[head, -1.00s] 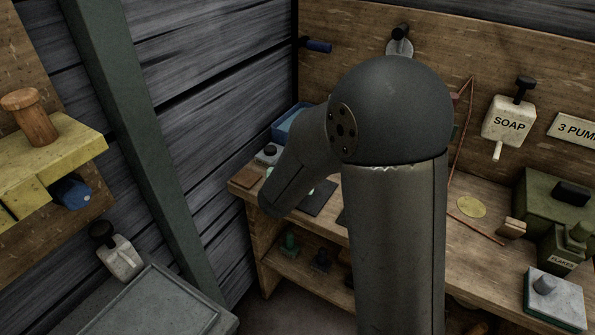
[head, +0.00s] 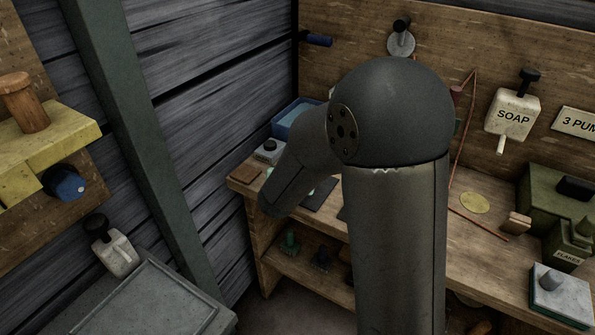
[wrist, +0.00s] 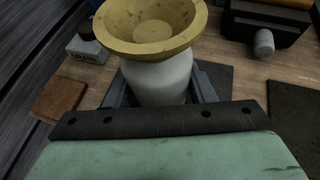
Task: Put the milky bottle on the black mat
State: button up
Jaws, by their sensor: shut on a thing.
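The milky bottle (wrist: 160,82) is white and rounded, with a wide yellow funnel-like piece (wrist: 150,28) at its top. My gripper (wrist: 162,88) is shut on the bottle, one finger on each side. A flat black mat (wrist: 217,78) shows behind and to the right of the bottle in the wrist view, partly covered by it. I cannot tell whether the bottle's base touches the mat. In the head view a dark mat (head: 319,195) lies on the bench beside my arm, which hides the bottle and gripper.
A brown block (wrist: 60,98) and a grey box (wrist: 88,48) lie left of the bottle. Another dark slab (wrist: 296,112) lies at the right, with a dark block (wrist: 262,22) behind. The wooden bench (head: 450,232) holds green containers (head: 570,200) farther right.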

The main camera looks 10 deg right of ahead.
jog(key=shift+f+b, duration=0.3)
jog(key=o, duration=1.5)
jog(key=shift+c, duration=0.2)
jog(key=p+v, duration=0.1)
jog(key=v, duration=1.6)
jog(key=shift+s+p, duration=0.2)
jog(key=shift+p, duration=0.2)
